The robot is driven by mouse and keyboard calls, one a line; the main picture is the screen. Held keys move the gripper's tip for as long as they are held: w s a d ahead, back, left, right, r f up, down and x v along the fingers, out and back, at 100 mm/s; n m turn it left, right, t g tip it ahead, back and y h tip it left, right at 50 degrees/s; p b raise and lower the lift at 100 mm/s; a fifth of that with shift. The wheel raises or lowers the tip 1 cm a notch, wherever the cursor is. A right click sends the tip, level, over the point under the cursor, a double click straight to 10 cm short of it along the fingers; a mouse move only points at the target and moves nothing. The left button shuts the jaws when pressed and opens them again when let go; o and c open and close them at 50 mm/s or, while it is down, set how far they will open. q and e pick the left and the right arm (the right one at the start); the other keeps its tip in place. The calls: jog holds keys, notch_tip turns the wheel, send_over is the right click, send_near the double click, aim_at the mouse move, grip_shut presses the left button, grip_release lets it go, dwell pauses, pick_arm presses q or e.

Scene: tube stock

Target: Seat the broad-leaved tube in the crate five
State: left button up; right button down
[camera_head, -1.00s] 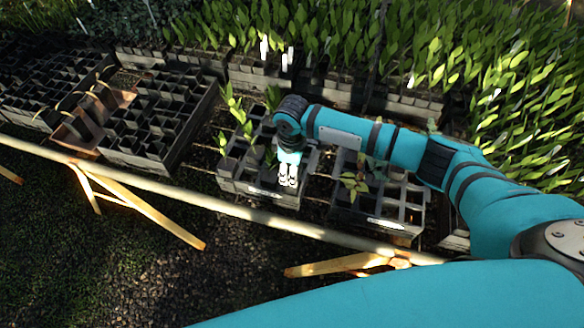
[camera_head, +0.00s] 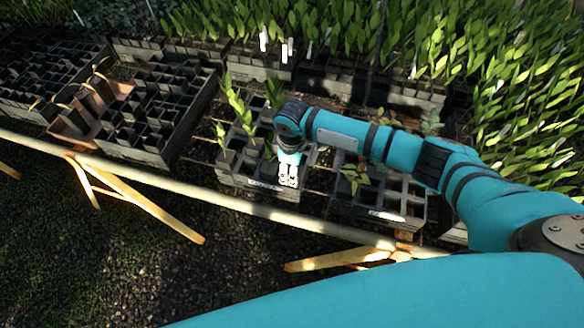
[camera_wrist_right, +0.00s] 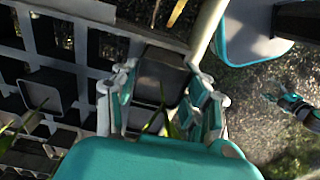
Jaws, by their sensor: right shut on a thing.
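My right gripper (camera_head: 288,178) is over the front part of a dark crate (camera_head: 228,182) with a white label on its front. In the right wrist view, my right gripper (camera_wrist_right: 165,105) is shut on a dark square tube (camera_wrist_right: 162,72). A few narrow green leaves show at the near side of this tube; the rest of its plant is hidden. Crate cells and another dark tube (camera_wrist_right: 48,90) lie left of it. Whether the held tube is inside a cell I cannot tell. The number on the label is too small to read. My left gripper (camera_wrist_right: 295,104) appears small at the right edge of the wrist view.
Leafy plants (camera_head: 236,102) stand in the labelled crate. Another labelled crate (camera_head: 392,218) with small plants stands to its right. Larger dark crates (camera_head: 150,155) and a brown tray (camera_head: 75,138) are at left. A pale rail (camera_head: 230,207) runs along the front. Dense plants fill the back.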

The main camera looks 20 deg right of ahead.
jog(key=shift+f, duration=0.35)
jog(key=shift+f, duration=0.2)
dwell(0.4)
jog(key=c, duration=0.6)
grip_release()
notch_tip(320, 180, up, 12)
dwell(0.4)
